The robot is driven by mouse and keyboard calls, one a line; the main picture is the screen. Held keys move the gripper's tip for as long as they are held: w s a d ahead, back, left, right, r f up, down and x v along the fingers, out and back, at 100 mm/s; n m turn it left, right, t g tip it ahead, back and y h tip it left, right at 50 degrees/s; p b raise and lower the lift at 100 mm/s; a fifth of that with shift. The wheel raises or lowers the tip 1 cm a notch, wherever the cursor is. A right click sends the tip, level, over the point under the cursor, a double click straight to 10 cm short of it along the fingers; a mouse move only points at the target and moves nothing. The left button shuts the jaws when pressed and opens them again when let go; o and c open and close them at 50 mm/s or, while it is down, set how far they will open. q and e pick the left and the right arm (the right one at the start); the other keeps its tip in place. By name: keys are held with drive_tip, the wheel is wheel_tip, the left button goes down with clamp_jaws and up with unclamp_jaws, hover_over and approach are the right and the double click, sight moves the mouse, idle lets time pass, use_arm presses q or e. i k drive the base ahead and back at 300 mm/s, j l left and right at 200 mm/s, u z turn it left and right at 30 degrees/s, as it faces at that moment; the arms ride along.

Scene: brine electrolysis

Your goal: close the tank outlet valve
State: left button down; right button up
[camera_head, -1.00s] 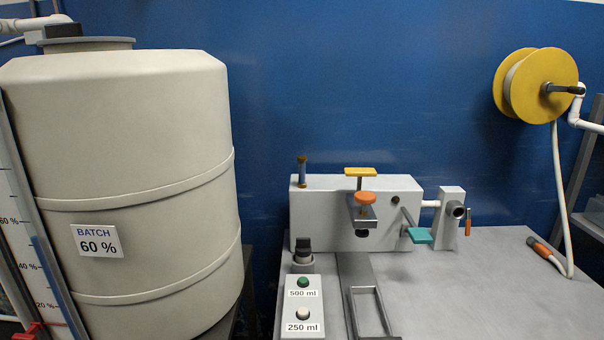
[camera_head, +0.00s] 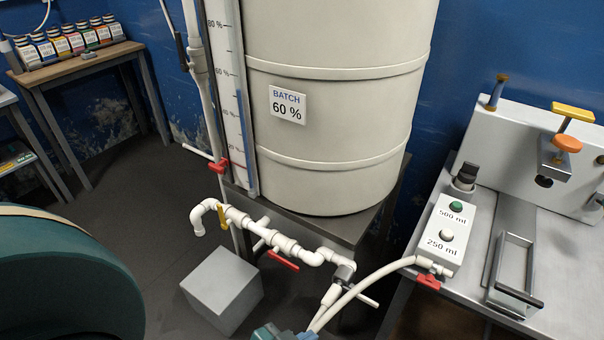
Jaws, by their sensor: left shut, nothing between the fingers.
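The tank (camera_head: 335,115) stands in the middle, labelled BATCH 60 %. White piping (camera_head: 250,222) runs below its base. A red lever valve (camera_head: 283,260) sits on this piping under the tank's front edge, and its lever lies along the pipe, slanting down to the right. A yellow lever (camera_head: 222,212) is further left on the piping. My right gripper is not in view.
A grey box (camera_head: 222,288) stands on the floor below the piping. White hoses (camera_head: 370,282) run to the button panel (camera_head: 447,232) on the right bench. A shelf of bottles (camera_head: 75,40) is far left.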

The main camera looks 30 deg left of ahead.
sight(271, 254)
drive_tip(key=u, duration=1.1)
